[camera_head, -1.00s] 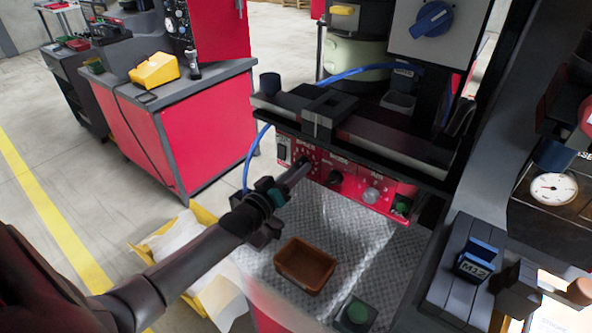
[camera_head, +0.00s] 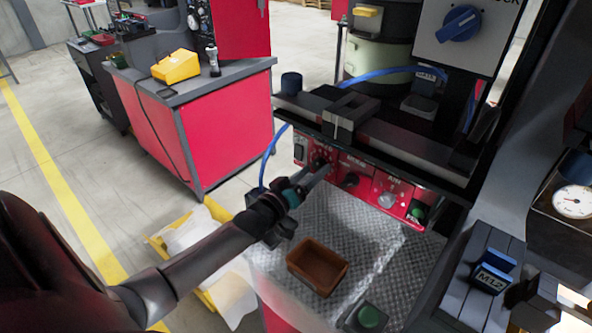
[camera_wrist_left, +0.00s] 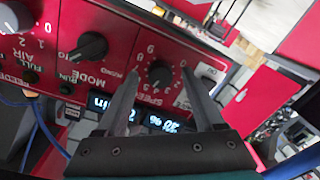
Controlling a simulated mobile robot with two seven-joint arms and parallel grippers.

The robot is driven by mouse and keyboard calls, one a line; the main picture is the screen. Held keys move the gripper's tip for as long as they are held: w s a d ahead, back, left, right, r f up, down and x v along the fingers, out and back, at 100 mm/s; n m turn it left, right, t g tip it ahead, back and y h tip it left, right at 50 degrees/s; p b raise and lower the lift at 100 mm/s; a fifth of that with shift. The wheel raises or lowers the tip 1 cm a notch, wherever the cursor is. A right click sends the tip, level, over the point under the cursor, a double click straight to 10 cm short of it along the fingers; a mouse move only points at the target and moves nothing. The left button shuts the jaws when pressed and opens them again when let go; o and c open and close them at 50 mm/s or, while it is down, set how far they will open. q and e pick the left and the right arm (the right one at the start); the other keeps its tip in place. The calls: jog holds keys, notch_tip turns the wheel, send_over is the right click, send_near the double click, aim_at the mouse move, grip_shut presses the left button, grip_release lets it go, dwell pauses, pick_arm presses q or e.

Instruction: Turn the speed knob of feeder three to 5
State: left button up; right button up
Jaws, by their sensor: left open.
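The black speed knob (camera_wrist_left: 159,73) sits on the red control panel (camera_wrist_left: 120,35), its scale upside down in the left wrist view. My left gripper (camera_wrist_left: 160,82) is open, with one finger on each side of the knob. I cannot tell whether the fingers touch it, and the knob's pointer is too small to read. In the head view my left gripper (camera_head: 322,172) reaches the left part of the panel and partly covers the speed knob (camera_head: 320,162). My right gripper is not in view.
The mode knob (camera_wrist_left: 88,47) and air knob (camera_wrist_left: 15,17) are beside the speed knob. A green button (camera_head: 418,213) is at the panel's right end. A brown bin (camera_head: 317,266) stands on the metal plate below. A dark rail (camera_head: 390,137) overhangs the panel.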

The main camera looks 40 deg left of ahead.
pick_arm(q)
jog(key=s+p, duration=0.2)
jog(key=s, duration=1.3)
jog(key=shift+a+r, duration=0.2)
jog(key=shift+a, duration=0.1)
jog(key=shift+w, duration=0.1)
